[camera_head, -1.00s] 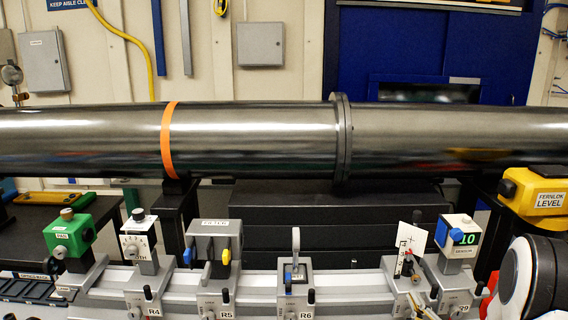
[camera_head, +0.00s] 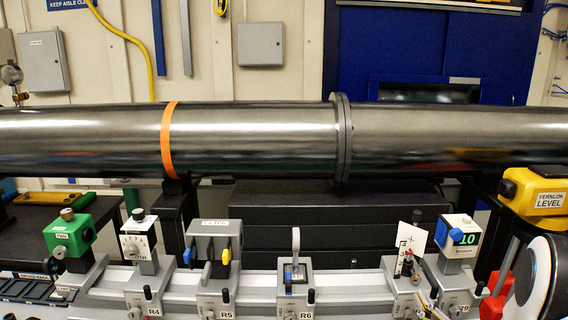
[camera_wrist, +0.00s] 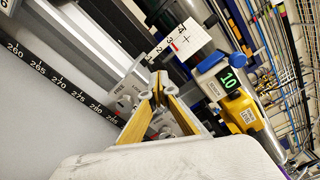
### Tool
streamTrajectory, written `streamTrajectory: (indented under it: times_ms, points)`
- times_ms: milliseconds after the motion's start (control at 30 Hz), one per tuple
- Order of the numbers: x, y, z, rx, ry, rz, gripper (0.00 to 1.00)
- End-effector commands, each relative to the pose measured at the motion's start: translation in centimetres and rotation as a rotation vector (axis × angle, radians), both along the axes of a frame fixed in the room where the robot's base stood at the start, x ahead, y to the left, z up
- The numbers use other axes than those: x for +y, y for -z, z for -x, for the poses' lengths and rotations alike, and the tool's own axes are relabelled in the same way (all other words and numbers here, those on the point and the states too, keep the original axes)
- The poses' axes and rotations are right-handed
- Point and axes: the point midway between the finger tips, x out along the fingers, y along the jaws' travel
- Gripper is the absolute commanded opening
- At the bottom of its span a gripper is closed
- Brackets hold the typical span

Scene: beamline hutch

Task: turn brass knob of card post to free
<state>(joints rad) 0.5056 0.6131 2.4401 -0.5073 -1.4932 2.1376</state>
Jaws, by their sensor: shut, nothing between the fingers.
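The card post shows in the head view as a white card (camera_head: 412,238) with a cross, on a grey carrier at the right of the rail. In the wrist view the card (camera_wrist: 178,42) stands beyond my fingertips, and the carrier's plate (camera_wrist: 128,88) bears the words FREE and LOCK. A small round knob (camera_wrist: 124,101) sits on that plate, left of my fingers; its colour looks pale, and I cannot tell its setting. My gripper (camera_wrist: 159,78) is shut and empty, its yellowish fingers meeting in front of the carrier and hiding part of it. I cannot tell whether the tips touch it.
A post with a green 10 display (camera_head: 460,240) stands close right of the card post. Carrier R6 (camera_head: 296,275) is to its left on the rail. The large steel pipe (camera_head: 250,140) runs behind. A yellow level box (camera_head: 535,192) is at the right.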

Motion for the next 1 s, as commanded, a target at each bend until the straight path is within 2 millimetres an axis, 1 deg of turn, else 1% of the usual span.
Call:
streamTrajectory:
  times_ms: [167,367,1000]
  points:
    - [0.0,0.0,-0.2,-0.001,-0.001,0.0,0.0]
    - [0.0,0.0,-1.0,-0.001,-0.002,0.001,0.0]
    - [0.1,0.0,-6.3,0.0,-0.001,0.001,0.0]
